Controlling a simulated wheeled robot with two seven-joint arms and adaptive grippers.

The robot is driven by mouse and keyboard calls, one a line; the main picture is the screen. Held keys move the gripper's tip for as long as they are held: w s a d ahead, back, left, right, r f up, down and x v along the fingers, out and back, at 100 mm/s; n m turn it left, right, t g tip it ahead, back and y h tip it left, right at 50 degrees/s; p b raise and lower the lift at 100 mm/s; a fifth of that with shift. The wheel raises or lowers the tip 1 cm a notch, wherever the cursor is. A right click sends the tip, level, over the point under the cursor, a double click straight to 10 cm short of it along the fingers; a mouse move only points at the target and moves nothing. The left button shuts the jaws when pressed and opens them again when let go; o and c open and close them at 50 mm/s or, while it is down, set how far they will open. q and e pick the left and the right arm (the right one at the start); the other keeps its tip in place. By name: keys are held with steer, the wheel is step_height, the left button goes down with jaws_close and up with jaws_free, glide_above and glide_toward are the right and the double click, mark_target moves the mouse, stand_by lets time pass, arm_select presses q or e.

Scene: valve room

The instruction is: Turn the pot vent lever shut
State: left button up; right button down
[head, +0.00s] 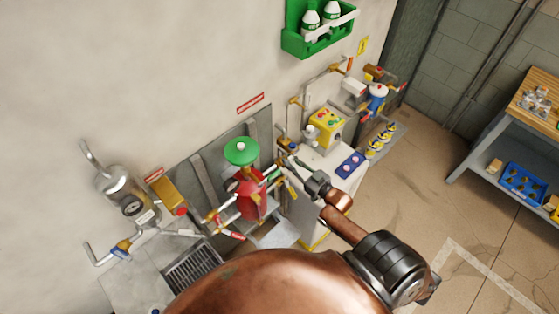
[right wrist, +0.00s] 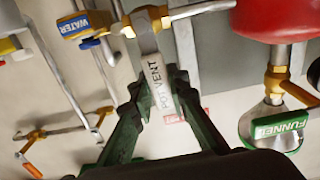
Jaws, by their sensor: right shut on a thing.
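The pot vent lever (right wrist: 157,75) is a pale, flat handle with a partly covered label reading "VENT" on a brass valve in the right wrist view. My right gripper (right wrist: 160,92) has its dark green fingers on both sides of the lever and is shut on it. In the head view my right gripper (head: 288,163) reaches in from the lower right, beside the red pot (head: 250,200). The lever is too small there to make out clearly. The red pot's rounded body also shows in the right wrist view (right wrist: 275,18). My left gripper is out of view.
A green-labelled funnel valve (right wrist: 285,125) and a blue WATER valve handle (right wrist: 75,27) flank the lever.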

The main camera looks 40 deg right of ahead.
steer(key=shift+d, duration=0.15)
stand_by(0.4)
steer(key=c, duration=1.8)
jaws_free()
steer(key=s, duration=0.4)
steer(key=s+d, duration=0.1)
steer(key=s, duration=0.7)
steer(key=shift+d, duration=0.2)
steer(key=shift+w, duration=0.1)
